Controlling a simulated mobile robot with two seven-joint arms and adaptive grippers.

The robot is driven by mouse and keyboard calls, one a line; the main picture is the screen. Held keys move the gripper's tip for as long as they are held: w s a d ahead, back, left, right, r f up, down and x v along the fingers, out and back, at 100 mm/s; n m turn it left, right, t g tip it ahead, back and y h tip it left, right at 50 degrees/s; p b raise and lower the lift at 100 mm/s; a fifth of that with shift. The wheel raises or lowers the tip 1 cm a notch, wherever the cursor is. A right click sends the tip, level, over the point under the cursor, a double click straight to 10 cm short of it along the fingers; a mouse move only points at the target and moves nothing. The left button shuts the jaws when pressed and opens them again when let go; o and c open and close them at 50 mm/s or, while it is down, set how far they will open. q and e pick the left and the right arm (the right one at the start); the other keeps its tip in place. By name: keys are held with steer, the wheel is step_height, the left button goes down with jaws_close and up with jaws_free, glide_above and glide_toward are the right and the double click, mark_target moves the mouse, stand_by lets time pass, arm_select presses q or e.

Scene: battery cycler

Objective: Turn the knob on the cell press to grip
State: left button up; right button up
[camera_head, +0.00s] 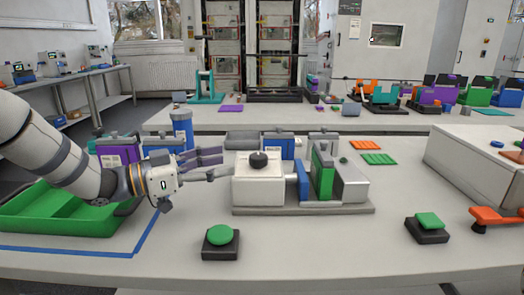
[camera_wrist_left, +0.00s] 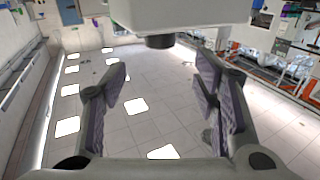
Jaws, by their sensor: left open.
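The cell press (camera_head: 262,187) stands mid-table on a grey base, with a white block at its left end. A black round knob (camera_head: 258,160) sits on top of that block. My left gripper (camera_head: 220,164) is open and empty just left of the block, fingers pointing right toward it, at about knob height. In the left wrist view, which looks upside down, the knob (camera_wrist_left: 160,41) shows between and beyond the spread fingers (camera_wrist_left: 162,76), apart from them. The knob's setting cannot be read. My right gripper is not in view.
A blue plate (camera_head: 304,180) and a green upright plate (camera_head: 322,171) stand on the press's right part. A green tray (camera_head: 60,215) lies under my left arm. A green button (camera_head: 221,236) stands in front, another (camera_head: 428,221) at right.

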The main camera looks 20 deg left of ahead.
mark_target(258, 155)
arm_select(q)
steer(key=x, duration=0.9)
steer(key=shift+w+d+f+b, duration=0.15)
steer(key=shift+d+f+b, duration=0.1)
steer(key=shift+b, duration=0.15)
steer(key=shift+c, duration=0.6)
